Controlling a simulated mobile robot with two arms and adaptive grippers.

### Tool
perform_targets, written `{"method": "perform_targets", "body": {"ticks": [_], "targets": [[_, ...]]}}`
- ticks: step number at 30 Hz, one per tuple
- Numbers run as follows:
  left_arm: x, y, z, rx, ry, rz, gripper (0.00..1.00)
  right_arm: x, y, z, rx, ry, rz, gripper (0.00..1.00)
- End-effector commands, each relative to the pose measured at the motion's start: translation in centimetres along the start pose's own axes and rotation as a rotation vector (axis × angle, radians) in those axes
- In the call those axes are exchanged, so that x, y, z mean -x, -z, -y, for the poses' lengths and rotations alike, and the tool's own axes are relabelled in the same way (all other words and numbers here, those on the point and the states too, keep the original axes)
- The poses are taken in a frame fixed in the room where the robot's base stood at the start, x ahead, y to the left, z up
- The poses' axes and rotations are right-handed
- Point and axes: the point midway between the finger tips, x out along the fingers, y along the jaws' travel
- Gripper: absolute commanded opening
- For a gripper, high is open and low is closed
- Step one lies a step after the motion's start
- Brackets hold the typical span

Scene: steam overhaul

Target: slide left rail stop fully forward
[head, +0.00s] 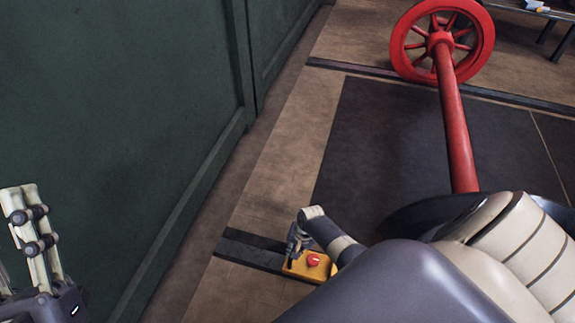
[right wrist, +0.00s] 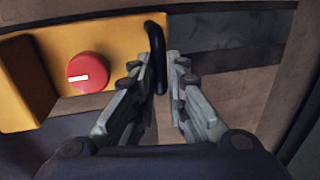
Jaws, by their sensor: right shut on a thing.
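The rail stop is a yellow block (head: 325,268) with a red round knob, low on the floor at the bottom centre of the head view. In the right wrist view the yellow block (right wrist: 110,48) fills the upper left, with its red knob (right wrist: 87,74) bearing a white mark. A black loop handle (right wrist: 155,40) stands at its right end. My right gripper (right wrist: 163,62) is shut on this handle. In the head view my right gripper (head: 298,242) is partly hidden by my arm. My left gripper (head: 26,192) is raised at the far left, away from the stop; its opening is unclear.
A dark rail strip (head: 240,250) runs along the floor by the stop. A red spoked wheel (head: 442,12) on a red axle (head: 456,130) stands on the right. A green panelled wall (head: 120,110) closes the left side. Bare brown floor (head: 275,185) lies between.

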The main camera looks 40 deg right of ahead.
Motion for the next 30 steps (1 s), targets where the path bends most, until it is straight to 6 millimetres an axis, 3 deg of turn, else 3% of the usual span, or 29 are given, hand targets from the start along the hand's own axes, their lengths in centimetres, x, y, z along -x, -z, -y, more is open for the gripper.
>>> {"method": "perform_targets", "body": {"ticks": [9,25,26,27,28,30], "targets": [[0.1,-3.1,0.4,-0.008,0.006,0.161,0.4,0.2,-0.2,-1.5,0.0,-0.007,0.005,0.0],[0.2,-3.7,0.4,-0.009,0.007,0.191,0.4,0.1,-0.2,-2.0,0.002,-0.013,0.006,0.0],[0.2,-3.7,0.4,-0.009,0.007,0.191,0.4,0.1,-0.2,-2.1,0.002,-0.014,0.006,0.18],[0.2,-3.7,0.4,-0.01,0.007,0.191,0.4,0.1,-0.2,-2.1,0.002,-0.014,0.006,0.27],[0.2,-3.7,0.4,-0.01,0.007,0.192,0.4,0.1,-0.2,-2.1,0.002,-0.014,0.006,0.33],[0.2,-3.7,0.4,-0.01,0.008,0.192,0.4,0.1,-0.2,-2.0,0.001,-0.012,0.006,0.33]]}}
